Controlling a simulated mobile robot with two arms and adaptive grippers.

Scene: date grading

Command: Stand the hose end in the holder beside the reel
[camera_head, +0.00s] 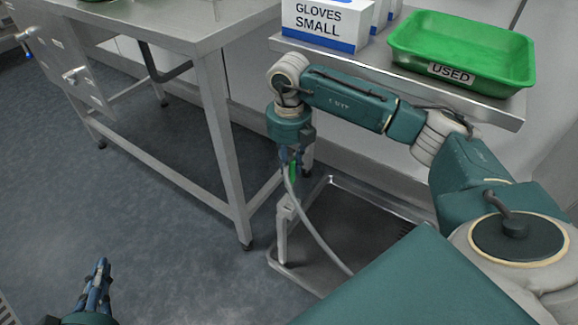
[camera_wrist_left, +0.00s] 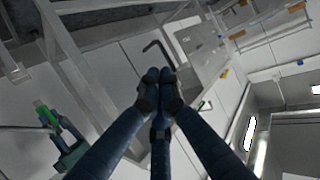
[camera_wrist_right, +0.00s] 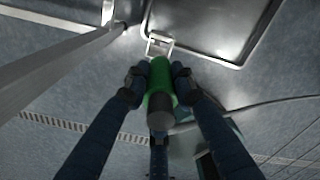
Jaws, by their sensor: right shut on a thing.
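My right gripper (camera_head: 292,168) is shut on the green hose end (camera_wrist_right: 160,82), which also shows as a thin green strip in the head view (camera_head: 293,172). The grey hose (camera_head: 312,225) hangs from it and curves down to the right. The pale holder (camera_head: 287,211) on a short post stands just below the gripper, by the floor tray. In the right wrist view its square opening (camera_wrist_right: 159,44) is just beyond the hose end's tip, apart from it in the picture. My left gripper (camera_head: 99,276) is shut and empty, low at the left. The reel is not clearly in view.
A steel floor tray (camera_head: 345,187) with a raised rim lies beside the holder. A steel table (camera_head: 213,95) stands to the left. A shelf (camera_head: 460,105) above carries a glove box (camera_head: 318,27) and a green USED tray (camera_head: 505,78). The left floor is clear.

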